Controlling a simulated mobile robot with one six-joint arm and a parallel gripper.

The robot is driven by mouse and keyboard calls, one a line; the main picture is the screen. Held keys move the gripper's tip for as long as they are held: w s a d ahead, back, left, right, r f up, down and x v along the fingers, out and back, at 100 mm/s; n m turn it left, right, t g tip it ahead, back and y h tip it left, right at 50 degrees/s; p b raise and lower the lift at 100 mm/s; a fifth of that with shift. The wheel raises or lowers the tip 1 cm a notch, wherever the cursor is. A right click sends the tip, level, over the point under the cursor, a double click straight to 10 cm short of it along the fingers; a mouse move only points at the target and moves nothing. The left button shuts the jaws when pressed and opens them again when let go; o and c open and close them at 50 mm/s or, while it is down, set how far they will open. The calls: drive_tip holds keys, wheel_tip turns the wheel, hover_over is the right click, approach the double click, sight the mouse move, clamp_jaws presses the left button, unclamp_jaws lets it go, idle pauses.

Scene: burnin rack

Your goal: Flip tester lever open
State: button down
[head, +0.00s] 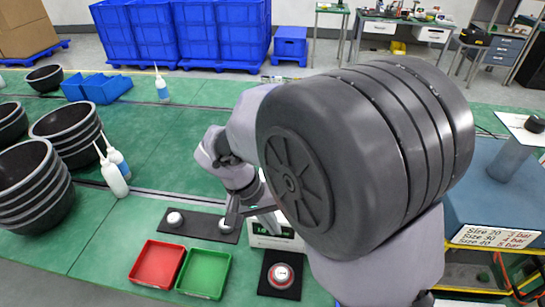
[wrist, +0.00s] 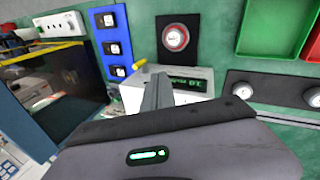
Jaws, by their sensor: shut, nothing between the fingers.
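The tester is a white box (wrist: 133,92) with a lit green display (wrist: 186,83) in the wrist view. In the head view the white tester (head: 272,241) is partly hidden behind my arm. My gripper (wrist: 157,85) is shut and empty, its grey fingers together in front of the tester and overlapping it in the picture. In the head view my gripper (head: 233,222) is beside the tester's left side, over the edge of a dark mat. I cannot make out the lever clearly, nor whether the fingers touch the tester.
A red tray (head: 157,264) and a green tray (head: 204,274) lie near the tester. A dark mat (head: 196,224) carries round white-topped parts. A red-and-silver round device (head: 281,275) sits on a black pad. A blue strip (wrist: 96,24) holds several black blocks.

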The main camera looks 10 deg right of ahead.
drive_tip(key=d+f+b, duration=0.5)
drive_tip(key=d+f, duration=0.2)
drive_tip(key=f, duration=0.3)
drive_tip(key=shift+s+d, duration=0.25)
drive_tip(key=shift+s, duration=0.1)
drive_tip(key=shift+w+d+r, duration=0.1)
drive_tip(key=shift+r, duration=0.05)
idle(0.3)
drive_tip(key=shift+s+d+y, duration=0.15)
drive_tip(key=shift+s+y, duration=0.05)
drive_tip(key=shift+y, duration=0.1)
